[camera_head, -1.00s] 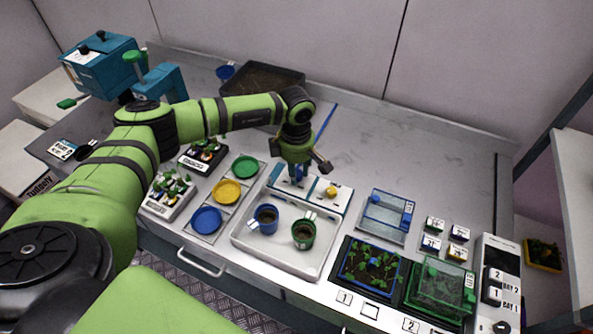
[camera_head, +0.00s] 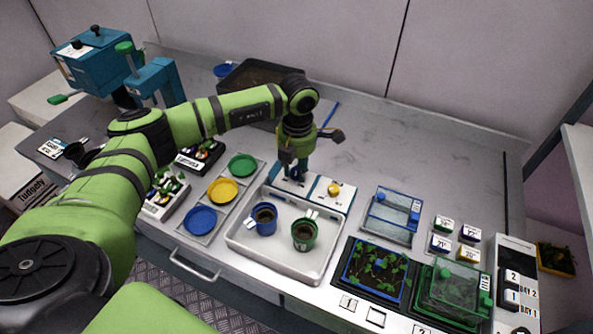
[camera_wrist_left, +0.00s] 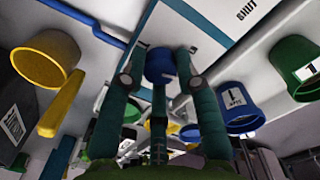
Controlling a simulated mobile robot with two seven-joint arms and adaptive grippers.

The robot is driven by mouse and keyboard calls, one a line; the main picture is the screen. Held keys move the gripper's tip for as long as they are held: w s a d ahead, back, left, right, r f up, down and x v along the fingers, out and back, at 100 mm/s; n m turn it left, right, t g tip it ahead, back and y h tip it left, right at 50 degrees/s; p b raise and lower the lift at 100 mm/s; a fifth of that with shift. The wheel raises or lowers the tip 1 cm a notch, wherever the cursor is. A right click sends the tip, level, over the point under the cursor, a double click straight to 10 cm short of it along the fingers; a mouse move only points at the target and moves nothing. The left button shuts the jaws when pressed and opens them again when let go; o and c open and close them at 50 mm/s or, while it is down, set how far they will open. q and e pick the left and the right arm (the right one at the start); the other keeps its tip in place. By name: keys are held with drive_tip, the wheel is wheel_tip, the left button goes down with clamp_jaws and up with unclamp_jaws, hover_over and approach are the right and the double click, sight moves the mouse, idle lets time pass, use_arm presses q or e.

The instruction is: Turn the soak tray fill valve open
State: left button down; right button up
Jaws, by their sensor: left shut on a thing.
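The white soak tray (camera_head: 283,262) holds a blue pot (camera_head: 264,219) and a green pot (camera_head: 304,235). At its back edge is a panel with white plates and a yellow knob (camera_head: 334,190). My left gripper (camera_head: 296,170) points down at the panel's left part, left of the yellow knob. In the left wrist view its fingers are closed around a blue knob (camera_wrist_left: 160,64). The word "SHUT" shows on the white plate (camera_wrist_left: 225,20) there. In the head view the gripper mostly hides the blue knob, so its turn angle cannot be read. My right gripper is not in view.
Blue, yellow and green dishes (camera_head: 222,191) stand left of the tray. A blue-framed clear box (camera_head: 392,217) and planted trays (camera_head: 376,271) stand to the right. A dark soil bin (camera_head: 262,78) is behind my left arm. The bench's back right is clear.

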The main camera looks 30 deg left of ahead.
use_arm(q)
drive_tip(key=n+b, duration=0.1)
drive_tip(key=n, duration=0.2)
drive_tip(key=shift+d+f, duration=0.1)
drive_tip(key=shift+f, duration=0.05)
drive_tip(key=shift+n+b, duration=0.5)
drive_tip(key=shift+n, duration=0.9)
drive_tip(key=c, duration=0.9)
unclamp_jaws()
